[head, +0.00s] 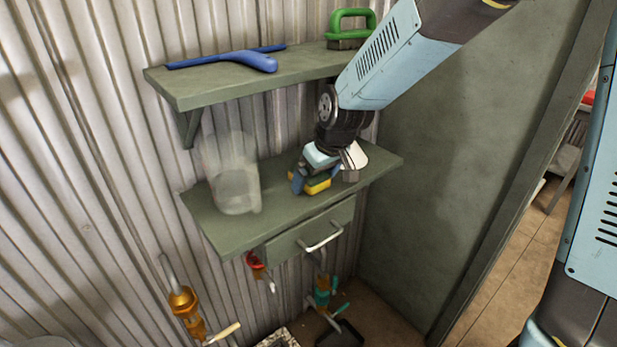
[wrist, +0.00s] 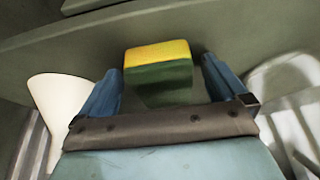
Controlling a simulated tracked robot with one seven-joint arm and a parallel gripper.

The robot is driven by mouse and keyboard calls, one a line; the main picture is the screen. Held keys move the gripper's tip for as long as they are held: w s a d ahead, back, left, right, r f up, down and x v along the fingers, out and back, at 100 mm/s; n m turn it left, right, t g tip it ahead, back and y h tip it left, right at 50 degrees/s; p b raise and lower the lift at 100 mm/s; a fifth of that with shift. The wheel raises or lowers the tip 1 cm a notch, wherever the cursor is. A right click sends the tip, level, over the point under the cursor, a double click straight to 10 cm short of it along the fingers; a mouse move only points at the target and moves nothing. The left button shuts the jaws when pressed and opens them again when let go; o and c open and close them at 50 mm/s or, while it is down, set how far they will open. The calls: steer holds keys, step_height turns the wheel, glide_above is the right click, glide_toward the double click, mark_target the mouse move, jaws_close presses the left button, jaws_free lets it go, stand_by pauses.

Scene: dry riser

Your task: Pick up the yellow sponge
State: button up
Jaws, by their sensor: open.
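The yellow sponge (head: 318,184) lies on the lower green shelf (head: 222,222), toward its right end. In the wrist view the sponge (wrist: 158,53) shows a yellow layer and a dark green layer. My gripper (head: 312,180) is down at the shelf, right at the sponge. In the wrist view my gripper (wrist: 162,82) is open, with one blue finger on each side of the sponge. A narrow gap shows between the sponge and each finger. The sponge's lower part in the wrist view is in shadow.
A clear container (head: 232,175) stands left on the lower shelf. A white object (head: 353,157) is just right of my gripper. The upper shelf (head: 215,85) holds a blue squeegee (head: 250,60) and a green brush (head: 350,25). A drawer (head: 312,235) and taps are below.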

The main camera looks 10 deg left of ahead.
mark_target(315, 177)
steer(key=shift+c, duration=0.5)
steer(key=c, duration=0.9)
steer(key=shift+c, duration=0.3)
steer(key=shift+r, duration=0.45)
steer(key=r, duration=0.2)
steer(key=shift+s+r, duration=0.2)
steer(key=shift+r, duration=0.2)
steer(key=s+r, duration=0.9)
steer(key=s, duration=0.4)
steer(key=shift+s+a+r, duration=0.15)
steer(key=shift+s+a, duration=0.1)
steer(key=shift+s, duration=0.1)
